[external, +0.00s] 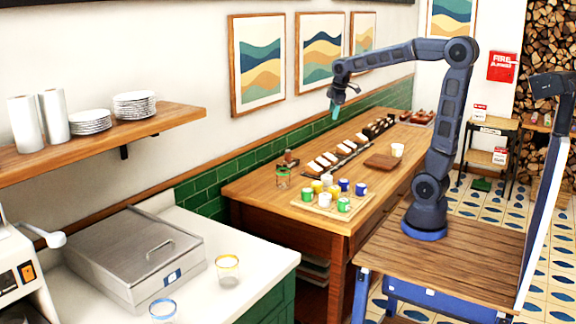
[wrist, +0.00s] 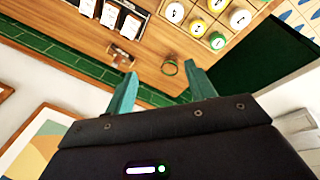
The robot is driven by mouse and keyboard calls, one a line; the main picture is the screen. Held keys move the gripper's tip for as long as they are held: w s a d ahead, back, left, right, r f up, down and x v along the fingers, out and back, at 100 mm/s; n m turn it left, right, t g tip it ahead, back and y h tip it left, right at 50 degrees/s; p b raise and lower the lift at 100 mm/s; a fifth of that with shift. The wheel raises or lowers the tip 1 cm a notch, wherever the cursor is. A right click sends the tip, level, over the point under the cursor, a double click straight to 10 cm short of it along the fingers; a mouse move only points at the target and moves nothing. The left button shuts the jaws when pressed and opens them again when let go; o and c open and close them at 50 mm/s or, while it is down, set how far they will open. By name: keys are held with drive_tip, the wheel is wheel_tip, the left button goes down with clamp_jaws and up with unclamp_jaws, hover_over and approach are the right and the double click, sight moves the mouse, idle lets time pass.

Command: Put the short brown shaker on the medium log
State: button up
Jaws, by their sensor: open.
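My gripper (external: 338,111) is open and empty, raised above the wooden counter near the wall. In the wrist view its two teal fingers (wrist: 161,80) are spread apart, with nothing between them. A small dark brown item (external: 290,158) stands at the back left of the counter, beside a green-rimmed glass (external: 282,178); it may be the short brown shaker, but it is too small to be sure. The glass also shows beyond the fingers in the wrist view (wrist: 169,68). I cannot make out which thing is the medium log.
A tray (external: 348,216) of several coloured cups sits at the counter's near end. Dark trays (external: 342,152) with white pieces line the wall side. A brown board (external: 383,161) and a white cup (external: 397,150) lie further along. Stacked firewood (external: 547,45) stands at the far right.

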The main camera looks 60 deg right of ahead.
drive_tip(key=s+a+f+m, duration=0.1)
drive_tip(key=s+m, duration=0.1)
drive_tip(key=s, duration=0.6)
drive_tip(key=s+a+f+m+t, duration=0.1)
drive_tip(key=s+f+m, duration=0.1)
drive_tip(key=s, duration=0.6)
drive_tip(key=s+a+f+m+y, duration=0.1)
drive_tip(key=s+m, duration=0.3)
drive_tip(key=s, duration=0.4)
drive_tip(key=shift+a+f+t, duration=0.4)
drive_tip(key=shift+a+f, duration=0.1)
drive_tip(key=shift+f, duration=0.15)
